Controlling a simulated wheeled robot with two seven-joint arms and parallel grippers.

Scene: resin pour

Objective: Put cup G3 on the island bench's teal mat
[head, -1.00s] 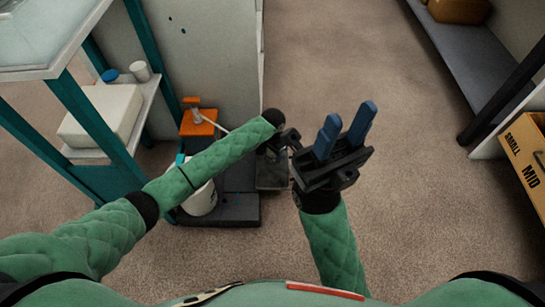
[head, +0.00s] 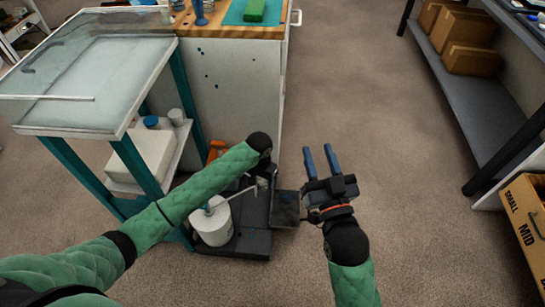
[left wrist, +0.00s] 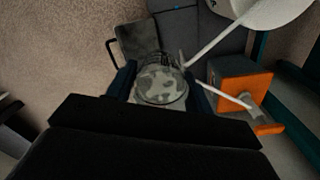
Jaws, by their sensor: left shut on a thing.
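A clear, round cup (left wrist: 160,88) sits between the dark blue fingers of my left gripper (left wrist: 160,76) in the left wrist view. The gripper is shut on it; no label can be read. In the head view my left forearm reaches down beside the bench, and its wrist hides the gripper and cup. The teal mat (head: 233,14) lies on the island bench's wooden top (head: 205,30) at the top edge, with a green block (head: 254,10) on it. My right gripper (head: 320,150) is open and empty, over the floor right of the bench.
A teal-framed cart (head: 95,110) stands at the left. A white bucket (head: 212,228) and an orange item (head: 216,150) are near the dark low base (head: 245,240). A shelf with boxes (head: 470,60) is at the right. The floor between is clear.

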